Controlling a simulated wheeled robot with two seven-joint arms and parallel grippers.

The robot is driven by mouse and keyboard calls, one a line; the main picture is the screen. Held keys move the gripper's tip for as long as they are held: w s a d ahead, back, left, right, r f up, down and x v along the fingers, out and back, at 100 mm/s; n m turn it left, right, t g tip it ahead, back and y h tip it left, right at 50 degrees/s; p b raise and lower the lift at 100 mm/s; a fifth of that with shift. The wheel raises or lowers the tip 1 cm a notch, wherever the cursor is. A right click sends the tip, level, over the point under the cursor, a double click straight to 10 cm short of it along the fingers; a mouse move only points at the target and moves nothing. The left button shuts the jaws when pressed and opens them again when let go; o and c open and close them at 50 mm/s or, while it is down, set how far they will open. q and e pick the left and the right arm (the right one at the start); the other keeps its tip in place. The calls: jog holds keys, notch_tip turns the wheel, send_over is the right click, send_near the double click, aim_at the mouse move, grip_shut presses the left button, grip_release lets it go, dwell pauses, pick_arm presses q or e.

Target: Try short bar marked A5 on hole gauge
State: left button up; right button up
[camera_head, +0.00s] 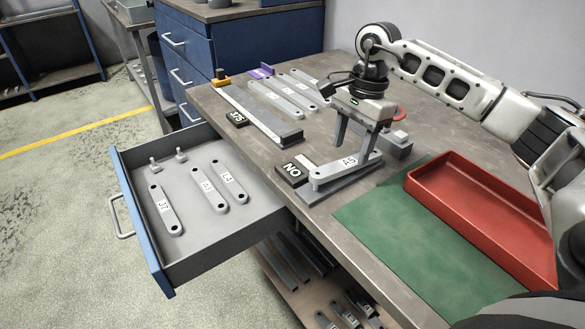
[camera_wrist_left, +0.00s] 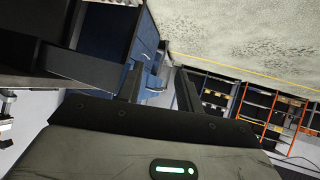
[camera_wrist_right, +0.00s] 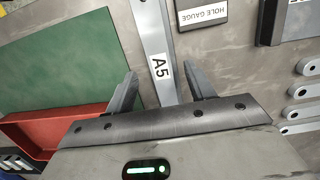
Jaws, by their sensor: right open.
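The short grey bar marked A5 (camera_head: 330,172) lies on the hole gauge, a grey base plate (camera_head: 312,196) near the table's front edge. How its holes sit on the gauge is too small to tell. My right gripper (camera_head: 357,145) is open above the bar's labelled end. In the right wrist view the bar (camera_wrist_right: 151,30) runs between the spread fingers (camera_wrist_right: 158,92), with no clear contact. My left gripper (camera_wrist_left: 158,88) is open and empty in the left wrist view, facing the floor and a blue cabinet. It is outside the head view.
A red tray (camera_head: 425,186) on a green mat (camera_head: 375,232) stands right of the gauge. An open drawer (camera_head: 195,245) holds several bars and two small grey pieces. More bars (camera_head: 285,97) lie farther back.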

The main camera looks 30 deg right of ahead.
pick_arm(q)
jog(key=shift+s+a+r+p, duration=0.2)
jog(key=shift+s+p, duration=0.05)
jog(key=shift+p, duration=0.9)
pick_arm(e)
notch_tip(320, 180, up, 14)
jog(key=d, duration=0.2)
jog(key=shift+f, duration=0.15)
jog(key=shift+w, duration=0.1)
